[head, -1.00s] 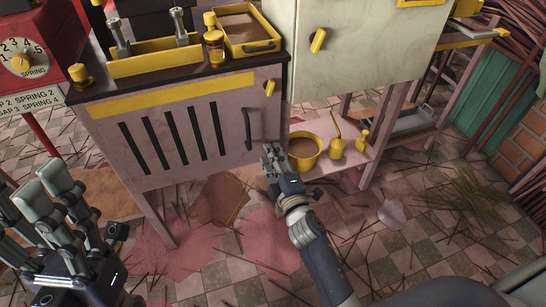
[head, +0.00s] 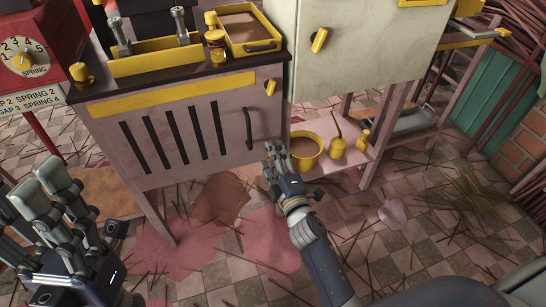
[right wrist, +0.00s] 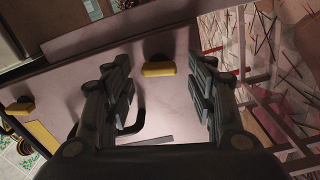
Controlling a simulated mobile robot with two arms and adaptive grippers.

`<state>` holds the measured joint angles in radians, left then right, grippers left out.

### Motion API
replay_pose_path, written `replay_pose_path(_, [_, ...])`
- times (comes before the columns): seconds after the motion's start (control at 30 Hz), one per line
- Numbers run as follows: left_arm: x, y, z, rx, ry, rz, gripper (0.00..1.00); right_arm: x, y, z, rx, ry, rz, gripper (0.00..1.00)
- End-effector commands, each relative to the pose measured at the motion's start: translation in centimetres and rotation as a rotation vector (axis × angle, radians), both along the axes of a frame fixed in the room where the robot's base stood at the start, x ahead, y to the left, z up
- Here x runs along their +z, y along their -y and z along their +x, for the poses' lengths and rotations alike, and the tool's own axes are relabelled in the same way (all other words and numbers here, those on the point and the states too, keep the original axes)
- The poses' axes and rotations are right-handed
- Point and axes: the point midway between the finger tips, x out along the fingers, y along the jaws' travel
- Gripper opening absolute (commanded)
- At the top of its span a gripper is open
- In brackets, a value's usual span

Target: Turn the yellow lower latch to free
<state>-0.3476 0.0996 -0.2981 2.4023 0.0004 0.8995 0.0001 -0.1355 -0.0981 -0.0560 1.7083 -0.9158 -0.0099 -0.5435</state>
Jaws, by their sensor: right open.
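My left gripper (head: 35,205) is open and empty at the lower left, far from the cabinet.
Another yellow latch (head: 319,40) sits on the upper cabinet (head: 365,50). A yellow pot (head: 305,150) and smaller yellow pieces stand on the low shelf right of my right gripper. Yellow trays and a jar (head: 215,45) are on the dark counter. Sticks litter the tiled floor.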

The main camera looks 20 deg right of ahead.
Motion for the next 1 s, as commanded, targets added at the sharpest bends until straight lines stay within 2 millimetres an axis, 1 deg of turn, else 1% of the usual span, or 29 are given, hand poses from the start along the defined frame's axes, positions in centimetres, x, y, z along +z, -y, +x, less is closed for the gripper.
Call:
replay_pose_path(0.3, [-0.1,0.1,0.0,-0.001,-0.003,0.001,0.52,-0.1,0.1,-4.4,-0.001,-0.002,0.003,0.52])
replay_pose_path(0.5, [-0.1,0.1,0.1,-0.002,-0.004,0.001,0.52,-0.1,0.2,-6.5,0.000,-0.001,0.001,0.52])
replay_pose_path(0.67, [-0.1,0.1,0.1,-0.002,-0.004,0.001,0.52,0.0,0.2,-7.1,0.000,-0.001,0.001,0.52])
replay_pose_path(1.0, [-0.1,0.1,0.1,-0.002,-0.005,0.001,0.52,0.0,0.2,-7.1,0.001,0.000,0.001,0.52])
